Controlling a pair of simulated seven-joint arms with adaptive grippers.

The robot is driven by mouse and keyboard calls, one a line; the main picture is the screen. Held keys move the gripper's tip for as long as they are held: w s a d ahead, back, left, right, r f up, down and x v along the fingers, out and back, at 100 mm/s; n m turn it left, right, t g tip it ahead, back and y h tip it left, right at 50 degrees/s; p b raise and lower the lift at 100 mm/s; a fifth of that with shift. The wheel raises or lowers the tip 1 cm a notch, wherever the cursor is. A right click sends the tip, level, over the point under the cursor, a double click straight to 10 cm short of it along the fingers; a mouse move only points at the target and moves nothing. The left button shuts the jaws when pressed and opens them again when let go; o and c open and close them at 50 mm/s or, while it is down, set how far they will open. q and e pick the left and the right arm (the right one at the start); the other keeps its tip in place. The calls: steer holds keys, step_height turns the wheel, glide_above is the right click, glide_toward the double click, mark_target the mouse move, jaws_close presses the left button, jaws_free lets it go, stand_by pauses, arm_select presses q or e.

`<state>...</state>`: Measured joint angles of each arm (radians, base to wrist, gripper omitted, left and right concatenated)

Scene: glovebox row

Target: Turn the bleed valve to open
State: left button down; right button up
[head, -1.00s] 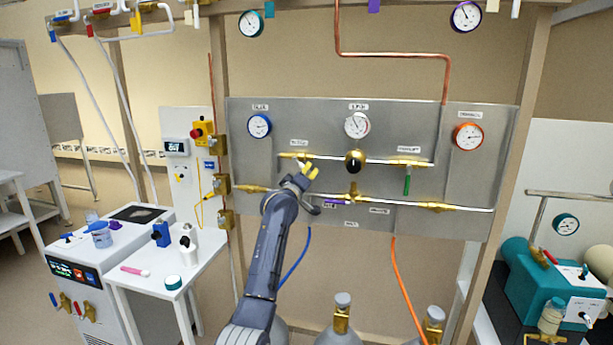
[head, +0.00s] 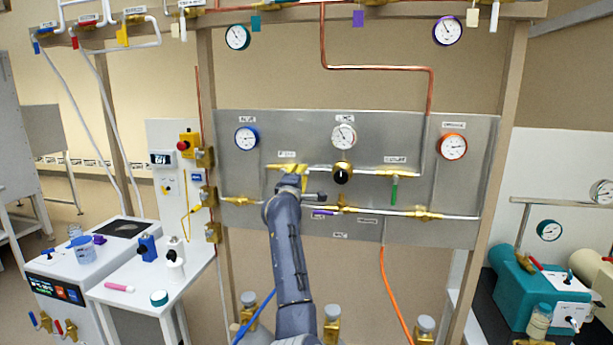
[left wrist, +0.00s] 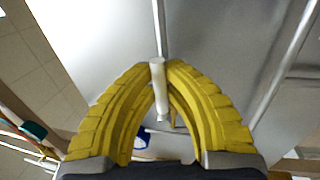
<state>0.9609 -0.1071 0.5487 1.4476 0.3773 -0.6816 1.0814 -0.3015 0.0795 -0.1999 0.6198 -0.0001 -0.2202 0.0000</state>
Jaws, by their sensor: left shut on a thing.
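My left gripper (head: 290,171) is at the upper left brass valve (head: 272,167) on the grey panel, and its arm and wrist hide most of that valve. In the left wrist view, the yellow fingers (left wrist: 159,64) are shut on a pale, rod-like handle (left wrist: 158,98), which stands between the fingertips. The small label (head: 287,154) above this valve is too small to read for certain, so I cannot tell that it is the bleed valve. The valve's angle is hidden. My right gripper is not in view.
On the panel (head: 450,215) are a black knob (head: 341,176), a green handle (head: 394,190) and a purple handle (head: 324,212). Gauges sit above. Gas cylinders stand below, with an orange hose (head: 390,290). A white side table (head: 140,292) is at left.

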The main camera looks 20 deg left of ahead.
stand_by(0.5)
arm_select(q)
steer(key=c, duration=1.4)
jaws_free()
steer(key=shift+r, duration=0.1)
steer(key=shift+c, duration=0.2)
steer(key=shift+s, duration=0.1)
steer(key=v, duration=1.2)
